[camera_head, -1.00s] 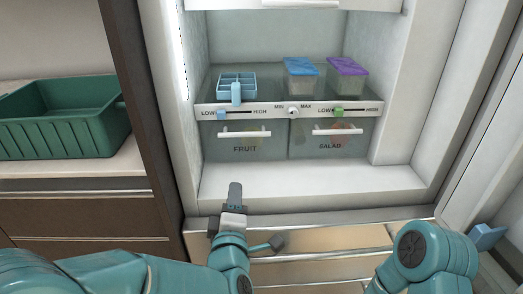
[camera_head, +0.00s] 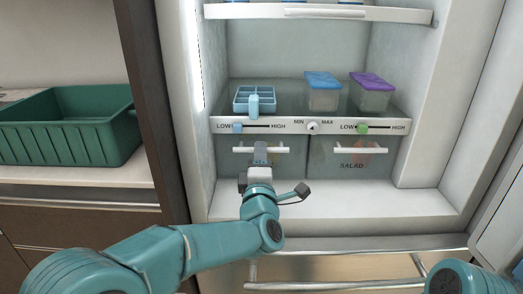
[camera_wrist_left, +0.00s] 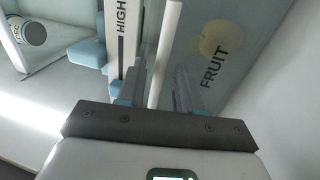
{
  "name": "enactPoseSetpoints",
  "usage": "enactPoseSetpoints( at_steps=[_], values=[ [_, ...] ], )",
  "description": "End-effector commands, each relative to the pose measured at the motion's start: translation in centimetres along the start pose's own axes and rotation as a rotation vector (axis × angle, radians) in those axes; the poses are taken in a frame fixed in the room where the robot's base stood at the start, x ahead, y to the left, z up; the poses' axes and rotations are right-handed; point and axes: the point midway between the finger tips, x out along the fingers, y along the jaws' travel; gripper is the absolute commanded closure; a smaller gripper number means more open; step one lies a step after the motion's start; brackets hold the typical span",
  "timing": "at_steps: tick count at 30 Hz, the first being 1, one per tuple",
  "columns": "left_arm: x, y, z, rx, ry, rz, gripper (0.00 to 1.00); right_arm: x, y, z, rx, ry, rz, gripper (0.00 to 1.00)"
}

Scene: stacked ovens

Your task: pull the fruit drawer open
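The fruit drawer (camera_head: 231,168) is the left of two clear drawers under the fridge shelf. It looks shut. Its white bar handle (camera_head: 282,150) also shows in the wrist view (camera_wrist_left: 167,40), next to the FRUIT label (camera_wrist_left: 214,67) and a yellowish fruit behind the panel. My left gripper (camera_head: 260,151) is at the middle of this handle and hides the label in the head view. In the wrist view my left gripper (camera_wrist_left: 155,92) has its fingers apart, with the handle between them; contact cannot be told. My right gripper is out of view.
The salad drawer (camera_head: 350,172) is to the right. Above are a control strip (camera_head: 311,126), a blue ice tray (camera_head: 254,96), and blue-lidded (camera_head: 322,92) and purple-lidded (camera_head: 372,94) containers. A green bin (camera_head: 70,125) stands left. The fridge floor before the drawers is clear.

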Motion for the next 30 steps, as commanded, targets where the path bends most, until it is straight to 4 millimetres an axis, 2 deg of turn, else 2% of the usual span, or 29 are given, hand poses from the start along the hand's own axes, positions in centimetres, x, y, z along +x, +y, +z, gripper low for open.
enactPoseSetpoints(
  at_steps=[3,6,16,17,18,20,30],
  values=[
    [1.6,-0.1,0.1,0.0,-0.001,0.0,0.65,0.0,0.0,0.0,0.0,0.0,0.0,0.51],
    [2.5,-0.1,0.1,0.001,-0.002,0.0,0.65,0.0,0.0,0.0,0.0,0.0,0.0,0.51],
    [2.9,-0.1,0.1,0.001,-0.003,-0.001,0.65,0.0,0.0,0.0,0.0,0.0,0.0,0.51],
    [2.9,-0.1,0.1,0.001,-0.003,-0.001,0.68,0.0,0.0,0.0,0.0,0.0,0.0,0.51],
    [2.9,-0.1,0.1,0.001,-0.003,-0.001,0.81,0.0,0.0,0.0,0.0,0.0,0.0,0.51],
    [2.9,-0.1,0.1,0.001,-0.003,-0.001,1.0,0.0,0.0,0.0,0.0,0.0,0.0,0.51],
    [2.9,-0.1,0.2,0.0,-0.003,0.0,1.0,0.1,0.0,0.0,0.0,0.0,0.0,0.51]
  ],
)
